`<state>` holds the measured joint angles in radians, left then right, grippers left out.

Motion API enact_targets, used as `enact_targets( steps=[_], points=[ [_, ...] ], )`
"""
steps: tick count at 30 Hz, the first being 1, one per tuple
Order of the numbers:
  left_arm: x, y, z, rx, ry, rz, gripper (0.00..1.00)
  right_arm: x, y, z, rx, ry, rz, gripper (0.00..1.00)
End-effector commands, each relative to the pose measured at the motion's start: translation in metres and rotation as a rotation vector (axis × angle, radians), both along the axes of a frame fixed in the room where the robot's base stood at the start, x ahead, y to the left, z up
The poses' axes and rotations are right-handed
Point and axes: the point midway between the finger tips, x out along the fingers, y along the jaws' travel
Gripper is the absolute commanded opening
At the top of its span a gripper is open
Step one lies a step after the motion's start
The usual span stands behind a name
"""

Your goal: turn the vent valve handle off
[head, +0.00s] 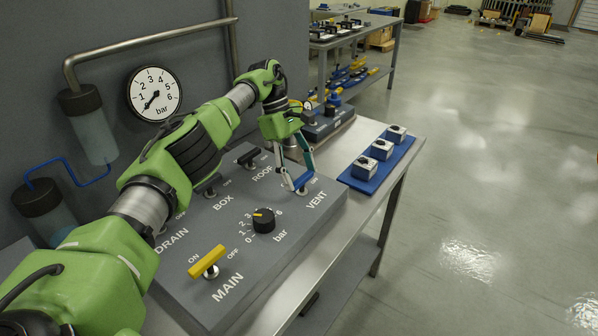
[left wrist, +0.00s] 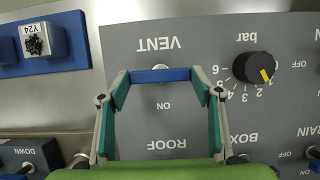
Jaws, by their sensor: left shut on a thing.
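The vent valve handle (left wrist: 161,75) is a short blue bar above the panel's VENT label. It lies level across the left wrist view, between VENT and an ON mark. In the head view the handle (head: 302,181) shows at the panel's right end, partly covered by my fingers. My left gripper (head: 299,184) reaches down to it from above. In the left wrist view the gripper (left wrist: 161,80) has one finger at each end of the bar and is shut on it. The OFF mark for this valve is hard to make out. My right gripper is in neither view.
The grey panel (head: 222,292) also carries a yellow MAIN handle (head: 207,261), a black bar knob (head: 263,220) and a dark ROOF handle (head: 248,157). A pressure gauge (head: 154,94) hangs on the wall. A blue tray (head: 360,184) with small blocks lies to the right.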

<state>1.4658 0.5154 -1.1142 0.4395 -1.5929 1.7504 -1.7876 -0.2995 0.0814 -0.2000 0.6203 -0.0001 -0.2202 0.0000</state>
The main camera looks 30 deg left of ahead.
Motion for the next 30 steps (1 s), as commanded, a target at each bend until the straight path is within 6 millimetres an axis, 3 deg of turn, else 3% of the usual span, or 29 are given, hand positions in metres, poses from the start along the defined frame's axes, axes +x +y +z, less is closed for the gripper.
enact_targets(
  steps=[1,2,3,14,17,26,30],
  points=[
    [0.0,0.0,0.0,0.002,-0.001,-0.004,0.67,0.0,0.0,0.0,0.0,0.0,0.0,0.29],
    [0.0,0.0,0.0,0.001,-0.001,-0.004,0.74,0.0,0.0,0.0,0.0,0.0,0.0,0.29],
    [0.0,0.0,0.0,0.001,0.0,-0.003,0.76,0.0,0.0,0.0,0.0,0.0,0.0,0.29],
    [0.0,0.0,0.003,0.0,-0.001,-0.001,0.76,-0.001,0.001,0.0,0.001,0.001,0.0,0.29],
    [0.001,0.0,0.014,-0.001,-0.003,-0.001,0.76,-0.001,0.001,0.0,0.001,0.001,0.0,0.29],
    [0.001,0.0,0.076,0.0,-0.005,0.0,0.76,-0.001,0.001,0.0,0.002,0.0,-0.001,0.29],
    [0.001,0.0,0.09,0.001,-0.001,0.0,0.76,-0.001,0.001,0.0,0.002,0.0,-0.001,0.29]
  ],
)
